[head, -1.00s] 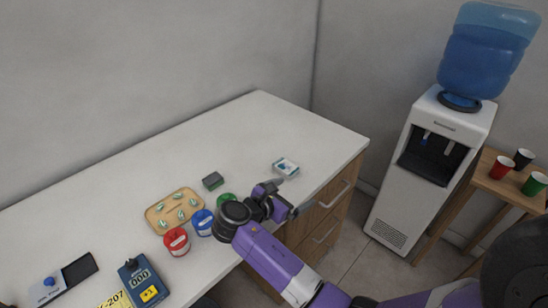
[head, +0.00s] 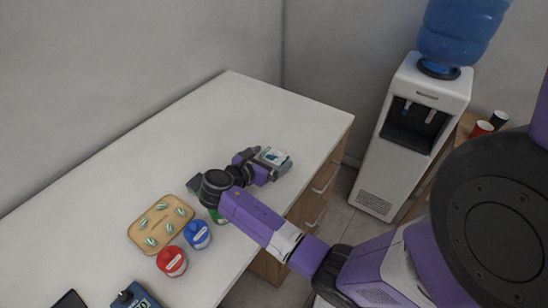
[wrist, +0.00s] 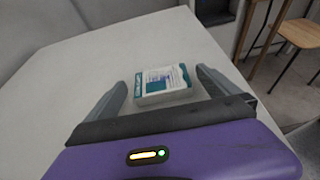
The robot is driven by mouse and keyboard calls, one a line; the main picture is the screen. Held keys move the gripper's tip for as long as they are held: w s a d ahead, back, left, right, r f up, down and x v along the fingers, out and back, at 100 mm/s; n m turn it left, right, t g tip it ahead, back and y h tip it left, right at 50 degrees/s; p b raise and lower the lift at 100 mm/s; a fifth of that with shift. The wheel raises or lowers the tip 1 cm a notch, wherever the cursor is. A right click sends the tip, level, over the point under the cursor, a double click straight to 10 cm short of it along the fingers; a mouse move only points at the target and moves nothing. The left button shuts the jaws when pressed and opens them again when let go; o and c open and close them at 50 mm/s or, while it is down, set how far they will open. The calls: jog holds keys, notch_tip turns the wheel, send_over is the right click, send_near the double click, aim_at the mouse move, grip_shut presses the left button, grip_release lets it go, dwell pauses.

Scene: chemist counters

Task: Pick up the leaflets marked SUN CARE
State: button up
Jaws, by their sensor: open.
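The leaflets (head: 273,156) are a small white stack with a teal and dark printed top, lying on the white counter near its right end. In the wrist view the leaflets (wrist: 162,84) lie ahead between the fingers, with print too small to read. My gripper (head: 268,163) is open, low over the counter at the leaflets. Whether the fingers touch the counter I cannot tell.
A dark grey box (head: 194,185) and a mostly hidden green tub (head: 217,216) are by my wrist. A blue tub (head: 197,236), a red tub (head: 172,262) and a wooden tray (head: 160,226) stand nearer. The counter behind is clear. A water cooler (head: 408,135) stands beyond the counter's end.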

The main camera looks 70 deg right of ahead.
jog(key=shift+x, duration=1.4)
jog(key=shift+c, duration=0.4)
jog(key=c, duration=1.3)
jog(key=shift+r, duration=0.1)
